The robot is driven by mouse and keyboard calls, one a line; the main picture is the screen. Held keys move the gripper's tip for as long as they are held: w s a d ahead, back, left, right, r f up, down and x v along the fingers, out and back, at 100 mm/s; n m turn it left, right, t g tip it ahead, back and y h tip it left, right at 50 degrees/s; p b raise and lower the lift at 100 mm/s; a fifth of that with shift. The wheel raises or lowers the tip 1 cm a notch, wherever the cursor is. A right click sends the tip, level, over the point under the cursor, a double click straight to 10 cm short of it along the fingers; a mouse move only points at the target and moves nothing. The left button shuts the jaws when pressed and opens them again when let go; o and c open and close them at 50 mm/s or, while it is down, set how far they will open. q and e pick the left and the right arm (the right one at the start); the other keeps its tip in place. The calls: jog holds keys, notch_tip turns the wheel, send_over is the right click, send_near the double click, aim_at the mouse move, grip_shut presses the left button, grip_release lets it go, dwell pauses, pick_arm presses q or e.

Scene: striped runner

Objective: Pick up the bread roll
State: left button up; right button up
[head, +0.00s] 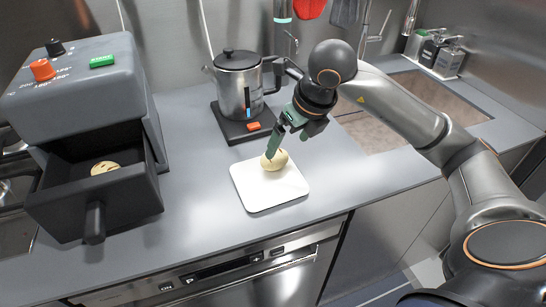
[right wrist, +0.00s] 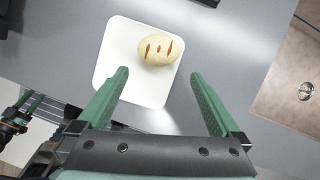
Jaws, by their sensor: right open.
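The bread roll (head: 274,161) is pale and oval, and lies at the back of a white square board (head: 262,198) on the grey counter. In the right wrist view the roll (right wrist: 158,49) shows dark slashes on top and lies just beyond the fingertips. My right gripper (head: 287,143) has green fingers and is above and behind the roll in the head view. Its fingers (right wrist: 159,74) are spread with nothing between them. At the left edge of the right wrist view is a green and black gripper (right wrist: 28,108), seemingly my left; its opening is unclear.
A steel kettle (head: 238,84) on a dark base (head: 236,130) stands behind the board, close to my right gripper. At left is a grey oven (head: 80,95) with an open drawer (head: 145,195) holding a bread piece (head: 105,167). A sink (head: 400,115) is at right.

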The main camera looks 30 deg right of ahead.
aim_at(278, 156)
jog(key=x, duration=0.7)
jog(key=shift+w+a+f, duration=0.2)
jog(key=shift+w+f, duration=0.05)
jog(key=shift+w, duration=0.1)
jog(key=shift+c, duration=0.2)
jog(key=c, duration=1.1)
